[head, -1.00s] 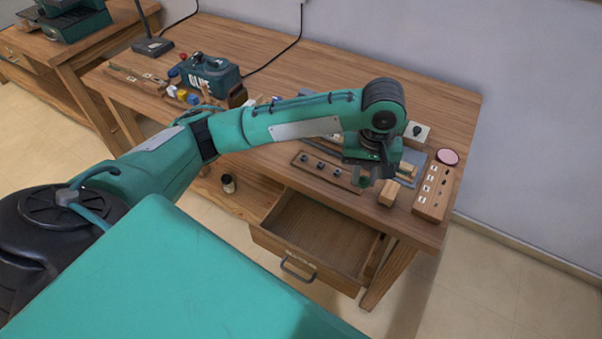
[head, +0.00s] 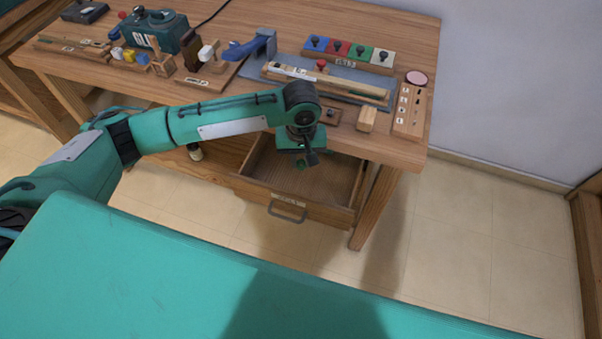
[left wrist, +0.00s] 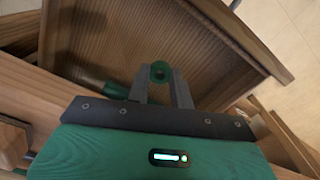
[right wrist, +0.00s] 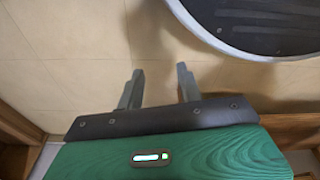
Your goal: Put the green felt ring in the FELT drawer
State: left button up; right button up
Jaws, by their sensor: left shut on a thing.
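The green felt ring (left wrist: 160,72) is between the fingertips of my left gripper (left wrist: 162,82), which is shut on it. In the head view my left gripper (head: 308,163) hangs over the open drawer (head: 318,190), near its back, close to the table's front edge. The ring is held above the drawer floor, and the bare wooden drawer floor (left wrist: 125,35) shows beyond it in the left wrist view. The drawer front has a handle and a label (head: 288,200) too small to read surely. My right gripper (right wrist: 157,88) is open and empty above the tiled floor.
The workbench (head: 375,20) carries a wooden block (head: 367,119), a slotted board (head: 410,108), a row of coloured squares with knobs (head: 349,52), a blue clamp-like tool (head: 250,46) and a teal box (head: 155,32). The drawer looks empty where visible.

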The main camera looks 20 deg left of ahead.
aim_at(301, 180)
pick_arm(q)
notch_tip(301, 180, down, 2)
jog(key=shift+f, duration=0.8)
notch_tip(301, 180, down, 3)
jog(key=shift+f, duration=0.2)
pick_arm(e)
jog(key=shift+w+a+r, duration=0.2)
jog(key=shift+w+r, duration=0.45)
jog(key=shift+r, duration=0.2)
jog(key=shift+s, duration=0.1)
pick_arm(q)
jog(key=shift+f, duration=0.15)
jog(key=o, duration=0.9)
pick_arm(e)
jog(key=shift+s+d+f, duration=0.1)
jog(key=shift+s+f, duration=0.2)
jog(key=shift+f, duration=0.1)
pick_arm(q)
jog(key=shift+o, duration=0.2)
jog(key=shift+b, duration=0.3)
